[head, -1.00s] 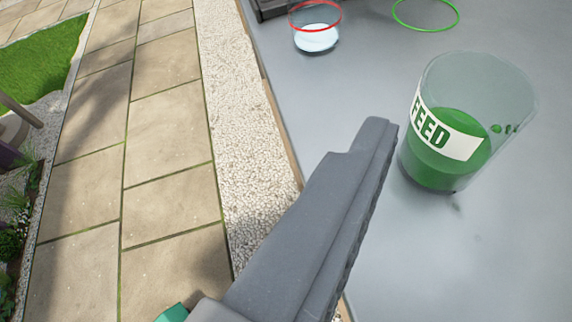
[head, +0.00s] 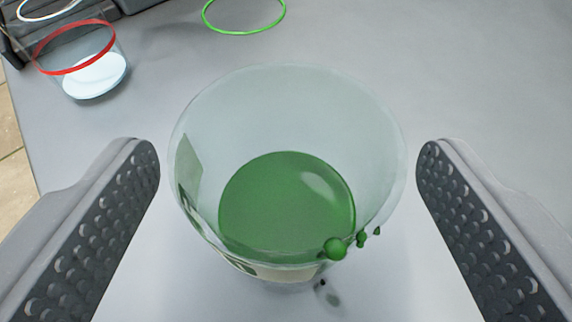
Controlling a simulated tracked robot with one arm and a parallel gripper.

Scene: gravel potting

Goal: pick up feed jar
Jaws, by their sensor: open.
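The feed jar (head: 290,110) is a clear open jar, part filled with green liquid (head: 280,205). It stands upright on the grey table in the middle of the head view, seen from above. Its label is mostly turned out of sight on the near left side. Green drops cling near its lower right wall. My gripper (head: 288,165) is open, with one studded finger on each side of the jar. In the picture there is a gap between each finger and the jar wall.
A red-rimmed clear jar (head: 98,80) with white contents stands at the upper left. A green ring (head: 244,30) shows at the top. A dark object (head: 40,30) lies at the upper left edge. The grey table (head: 460,70) is clear at the right.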

